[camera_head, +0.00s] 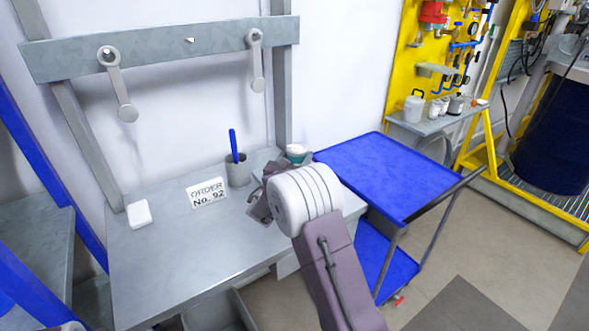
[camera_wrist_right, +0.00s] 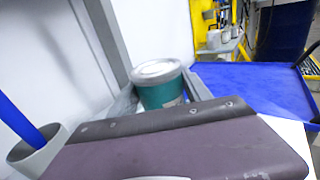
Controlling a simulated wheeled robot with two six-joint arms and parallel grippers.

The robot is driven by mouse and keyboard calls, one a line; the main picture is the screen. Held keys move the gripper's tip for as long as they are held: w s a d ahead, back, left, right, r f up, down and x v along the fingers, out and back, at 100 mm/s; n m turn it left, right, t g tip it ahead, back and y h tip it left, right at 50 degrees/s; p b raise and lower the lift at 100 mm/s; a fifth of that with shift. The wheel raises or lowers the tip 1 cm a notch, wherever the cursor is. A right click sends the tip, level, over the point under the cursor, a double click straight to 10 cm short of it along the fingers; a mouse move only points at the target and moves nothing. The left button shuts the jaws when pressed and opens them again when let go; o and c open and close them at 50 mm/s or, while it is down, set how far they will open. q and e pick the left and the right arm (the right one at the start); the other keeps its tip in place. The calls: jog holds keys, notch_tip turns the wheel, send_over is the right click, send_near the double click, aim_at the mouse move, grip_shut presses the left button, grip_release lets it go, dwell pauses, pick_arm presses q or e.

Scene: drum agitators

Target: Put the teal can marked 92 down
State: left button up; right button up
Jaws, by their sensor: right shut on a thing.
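The teal can (camera_head: 296,152) has a white lid and shows at the back right of the grey workbench (camera_head: 190,255), by the upright post. In the right wrist view the teal can (camera_wrist_right: 160,86) stands upright between the grey fingers of my right gripper (camera_wrist_right: 160,95), which is shut on it. In the head view my right wrist hides most of this gripper (camera_head: 283,163) and the can's lower part. I cannot tell whether the can touches the bench. Its number is not readable. My left gripper is not in view.
A sign reading "ORDER No. 92" (camera_head: 207,192), a grey cup (camera_head: 238,172) with a blue stick and a white block (camera_head: 139,214) stand on the bench. Its front middle is clear. A blue cart (camera_head: 385,170) stands to the right. Two levers hang from the rail (camera_head: 180,50) above.

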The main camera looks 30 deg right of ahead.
jog(key=shift+w+d+f, duration=0.15)
jog(key=shift+w+f, duration=0.15)
jog(key=shift+w, duration=0.4)
notch_tip(320, 180, down, 4)
jog(key=shift+f, duration=0.1)
jog(key=o, duration=1.7)
jog(key=b+v, duration=0.1)
jog(key=v, duration=1.1)
jog(key=shift+s, duration=0.1)
